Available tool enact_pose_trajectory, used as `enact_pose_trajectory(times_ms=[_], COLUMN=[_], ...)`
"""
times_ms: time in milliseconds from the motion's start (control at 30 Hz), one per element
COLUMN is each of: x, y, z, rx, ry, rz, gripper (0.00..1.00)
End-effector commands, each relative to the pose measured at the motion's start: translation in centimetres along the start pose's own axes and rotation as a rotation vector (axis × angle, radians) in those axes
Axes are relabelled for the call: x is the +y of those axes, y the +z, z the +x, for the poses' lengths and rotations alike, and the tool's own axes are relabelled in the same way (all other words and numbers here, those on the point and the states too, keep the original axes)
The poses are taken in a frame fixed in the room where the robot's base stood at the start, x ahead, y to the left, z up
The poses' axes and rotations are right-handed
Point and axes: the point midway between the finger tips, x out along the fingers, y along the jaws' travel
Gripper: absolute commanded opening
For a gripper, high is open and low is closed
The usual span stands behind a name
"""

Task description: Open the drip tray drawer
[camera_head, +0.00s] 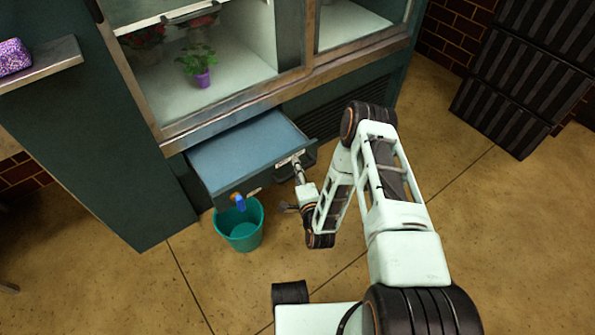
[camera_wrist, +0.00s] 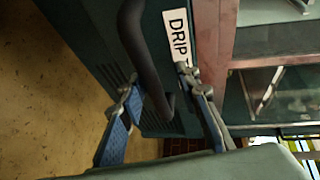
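The drip tray drawer (camera_head: 240,150) is pulled out of the cabinet below the display case, and its blue inside shows from above. The wrist view shows its dark front with a white "DRIP" label (camera_wrist: 178,34) and a dark bar handle (camera_wrist: 140,45). My gripper (camera_head: 299,172) is at the right part of the drawer front. In the wrist view my gripper's two blue-grey fingers (camera_wrist: 157,82) stand apart, one on each side of the handle's near end. A gap shows between the right finger and the handle; contact at the left finger is unclear.
A teal bucket (camera_head: 240,232) stands on the floor under the drawer's left front corner, with a blue-and-orange item (camera_head: 239,202) above its rim. A potted plant (camera_head: 202,78) stands in the case. Dark ribbed crates (camera_head: 525,75) are at the right. The floor between is clear.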

Motion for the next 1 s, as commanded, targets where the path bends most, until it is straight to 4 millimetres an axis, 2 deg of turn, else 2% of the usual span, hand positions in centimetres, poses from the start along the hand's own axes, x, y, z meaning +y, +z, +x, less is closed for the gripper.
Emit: enact_pose_trajectory(times_ms=[233,300,433,533,667,700,733,767,800,833,1000], x=[-4.5,-5.9,-7.9,-9.0,-9.9,-10.0,-10.0,-10.0,-9.8,-9.8,-9.5], y=[-0.4,-0.4,-0.4,-0.5,-0.5,-0.5,-0.5,-0.5,-0.6,-0.6,-0.7], z=[-0.6,-0.8,-1.2,-1.4,-1.6,-1.6,-1.6,-1.6,-1.7,-1.7,-1.7], rx=[0.001,0.0,-0.004,-0.005,-0.006,-0.005,-0.005,-0.004,-0.004,-0.003,-0.002], ry=[-0.012,-0.016,-0.017,-0.016,-0.017,-0.017,-0.016,-0.014,-0.012,-0.01,-0.006], rz=[0.001,0.002,0.004,0.004,0.005,0.004,0.004,0.003,0.003,0.002,0.001], gripper=[0.32,0.46,0.69,0.76,0.81,0.75,0.65,0.52,0.34,0.3,0.3])
